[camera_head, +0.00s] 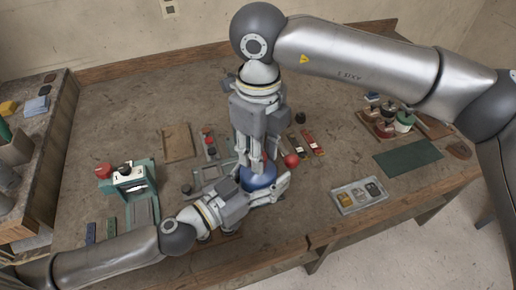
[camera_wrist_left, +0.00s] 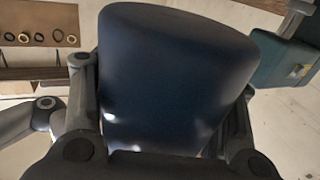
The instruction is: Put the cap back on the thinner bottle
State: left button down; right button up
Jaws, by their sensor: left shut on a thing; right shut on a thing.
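The blue bottle (camera_head: 260,180) stands near the middle of the bench, gripped low by my left gripper (camera_head: 262,192). In the left wrist view its dark blue body (camera_wrist_left: 175,80) fills the space between the two fingers. My right gripper (camera_head: 254,158) points straight down over the bottle, its fingertips at the bottle's top. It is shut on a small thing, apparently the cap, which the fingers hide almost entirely. I cannot tell whether the cap touches the bottle's neck.
A red ball-topped piece (camera_head: 291,160) stands close right of the bottle. A teal device (camera_head: 127,180) is at the left. A tray of small parts (camera_head: 347,208) and a green mat (camera_head: 408,158) lie right.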

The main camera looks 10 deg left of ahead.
jog(key=m, duration=0.7)
jog(key=shift+m, duration=0.4)
jog(key=m, duration=0.3)
jog(key=shift+w, duration=0.1)
jog(key=m, duration=0.4)
jog(key=shift+m, duration=0.3)
jog(key=m, duration=1.3)
jog(key=shift+m, duration=0.3)
jog(key=o, duration=0.7)
jog(key=shift+c, duration=0.2)
